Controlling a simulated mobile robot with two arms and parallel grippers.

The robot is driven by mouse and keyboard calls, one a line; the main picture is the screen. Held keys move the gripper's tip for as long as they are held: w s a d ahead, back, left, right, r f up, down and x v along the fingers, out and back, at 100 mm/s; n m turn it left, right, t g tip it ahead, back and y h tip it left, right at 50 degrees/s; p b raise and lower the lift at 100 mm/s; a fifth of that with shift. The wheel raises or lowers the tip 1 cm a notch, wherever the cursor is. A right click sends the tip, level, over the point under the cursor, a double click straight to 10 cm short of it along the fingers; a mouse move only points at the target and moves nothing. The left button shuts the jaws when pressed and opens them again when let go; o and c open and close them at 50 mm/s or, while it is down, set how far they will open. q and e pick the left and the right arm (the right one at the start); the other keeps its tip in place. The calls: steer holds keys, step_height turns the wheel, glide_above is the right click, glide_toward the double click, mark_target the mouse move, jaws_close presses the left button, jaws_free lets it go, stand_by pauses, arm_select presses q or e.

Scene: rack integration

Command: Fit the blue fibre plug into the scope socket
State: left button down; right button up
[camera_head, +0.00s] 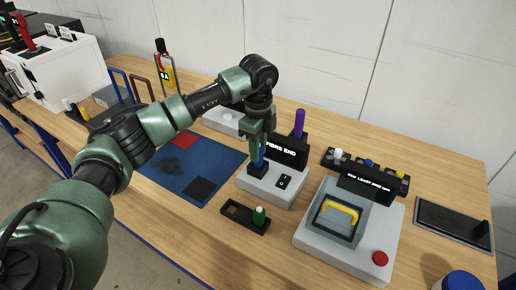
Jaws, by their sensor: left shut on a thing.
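My left gripper (258,152) points down and is shut on the blue fibre plug (258,160), a small blue piece between its green fingers. Most of the plug is hidden by the fingers. The plug is right over a small black block (257,171), which looks like the scope socket, on the light grey scope (267,190) with the black "FIBRE END" sign (283,151). I cannot tell whether the plug is inside the socket or just above it. My right gripper is not in view.
A black tray (235,212) with a green-and-white plug stands in front of the scope. Right are a grey unit (309,232) with a yellow handle and red button, and a dark tablet (453,223). A blue mat (222,165) lies left. A purple rod (299,123) stands behind.

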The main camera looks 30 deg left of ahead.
arm_select(q)
steer(key=shift+f+b, duration=0.7)
steer(key=shift+f, duration=0.5)
steer(key=c, duration=1.1)
jaws_free()
steer(key=shift+c, duration=0.2)
steer(key=shift+r, duration=0.1)
steer(key=shift+r, duration=0.4)
step_height(320, 180, up, 7)
steer(key=shift+f+b, duration=0.1)
steer(key=shift+b, duration=0.9)
